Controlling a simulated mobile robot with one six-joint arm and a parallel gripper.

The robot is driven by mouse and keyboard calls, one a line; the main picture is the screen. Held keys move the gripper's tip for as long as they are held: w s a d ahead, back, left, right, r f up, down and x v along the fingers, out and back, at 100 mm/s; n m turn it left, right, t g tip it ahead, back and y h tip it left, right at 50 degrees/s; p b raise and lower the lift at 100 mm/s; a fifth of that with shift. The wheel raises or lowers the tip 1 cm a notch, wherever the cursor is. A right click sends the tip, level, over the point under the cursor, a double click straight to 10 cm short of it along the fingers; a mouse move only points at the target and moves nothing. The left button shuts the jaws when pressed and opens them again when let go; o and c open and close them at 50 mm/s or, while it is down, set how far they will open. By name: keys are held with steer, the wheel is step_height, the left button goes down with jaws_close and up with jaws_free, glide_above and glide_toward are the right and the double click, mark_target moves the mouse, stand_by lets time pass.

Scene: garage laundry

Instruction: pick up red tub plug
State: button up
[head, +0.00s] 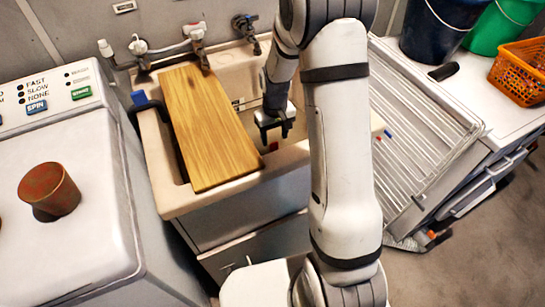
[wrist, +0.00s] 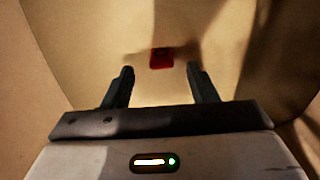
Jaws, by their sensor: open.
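The red tub plug (wrist: 161,58) shows in the wrist view as a small red shape inside the pale sink, ahead of and between my fingertips. My gripper (wrist: 160,80) is open and empty, and its fingers are apart from the plug. In the head view my gripper (head: 275,136) points down into the right part of the sink (head: 180,205). A small bit of red, likely the plug (head: 273,146), shows just below the fingers there. The rest of the plug is hidden in the head view.
A wooden board (head: 210,130) lies across the left part of the sink. Taps (head: 195,32) stand along the back wall. A washing machine (head: 70,240) with a brown pot (head: 49,190) is at the left. A white drying rack (head: 415,130) stands to the right of my arm.

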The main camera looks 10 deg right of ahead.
step_height(320, 180, down, 8)
steer(key=shift+a+r, duration=0.1)
steer(key=shift+r, duration=0.15)
steer(key=c, duration=1.1)
